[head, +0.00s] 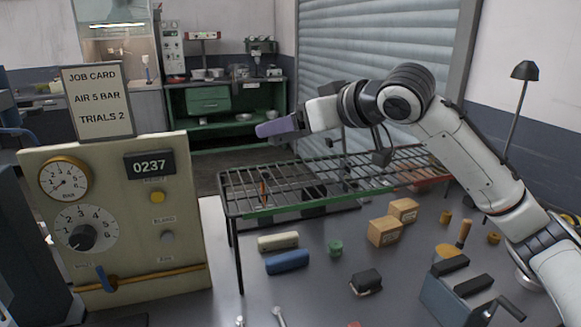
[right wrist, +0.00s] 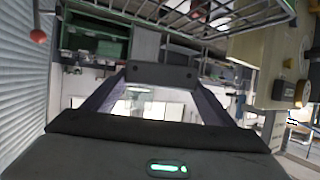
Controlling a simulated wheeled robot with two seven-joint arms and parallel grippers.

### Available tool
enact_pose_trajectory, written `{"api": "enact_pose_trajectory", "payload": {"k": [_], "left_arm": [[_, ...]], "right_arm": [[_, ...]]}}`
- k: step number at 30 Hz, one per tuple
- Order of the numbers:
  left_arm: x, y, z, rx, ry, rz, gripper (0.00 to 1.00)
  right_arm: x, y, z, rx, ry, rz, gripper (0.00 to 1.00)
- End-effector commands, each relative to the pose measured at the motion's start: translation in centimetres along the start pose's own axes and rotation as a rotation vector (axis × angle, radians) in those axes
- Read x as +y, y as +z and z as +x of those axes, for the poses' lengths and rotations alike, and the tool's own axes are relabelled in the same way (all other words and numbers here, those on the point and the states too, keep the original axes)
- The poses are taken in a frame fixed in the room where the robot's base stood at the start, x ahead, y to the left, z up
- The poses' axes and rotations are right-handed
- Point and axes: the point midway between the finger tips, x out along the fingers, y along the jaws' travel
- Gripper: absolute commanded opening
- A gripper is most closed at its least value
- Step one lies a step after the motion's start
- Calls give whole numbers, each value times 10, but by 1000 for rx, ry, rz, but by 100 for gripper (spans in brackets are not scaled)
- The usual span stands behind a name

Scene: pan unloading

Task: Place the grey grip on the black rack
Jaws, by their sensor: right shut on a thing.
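My right gripper (head: 262,130) reaches in from the right and is raised above the back left of the rack. Its purple-tinted fingers point left. In the right wrist view the two fingers (right wrist: 147,76) are shut on a dark grey bar, the grey grip (right wrist: 147,73), held crosswise at their tips. In the head view I cannot clearly tell grip from fingers. The black rack (head: 292,210) is a wire-topped stand with a green front edge, below the gripper and apart from it. It also shows along the top of the right wrist view (right wrist: 200,20). My left gripper is out of view.
A gauge panel (head: 115,240) stands at left.

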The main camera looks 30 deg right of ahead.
Motion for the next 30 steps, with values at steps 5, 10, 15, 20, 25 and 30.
{"api": "enact_pose_trajectory", "payload": {"k": [5,10,15,20,25,30], "left_arm": [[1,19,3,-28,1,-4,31],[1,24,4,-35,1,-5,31],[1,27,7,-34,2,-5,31],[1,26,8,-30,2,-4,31],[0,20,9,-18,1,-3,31],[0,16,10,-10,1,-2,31]], "right_arm": [[0,33,13,-4,1,-2,55],[0,47,19,-3,0,0,55],[0,71,28,-4,0,-1,55],[-1,78,31,0,-1,0,55],[-1,77,31,0,-1,0,55],[-1,80,32,-1,-2,0,83]]}}
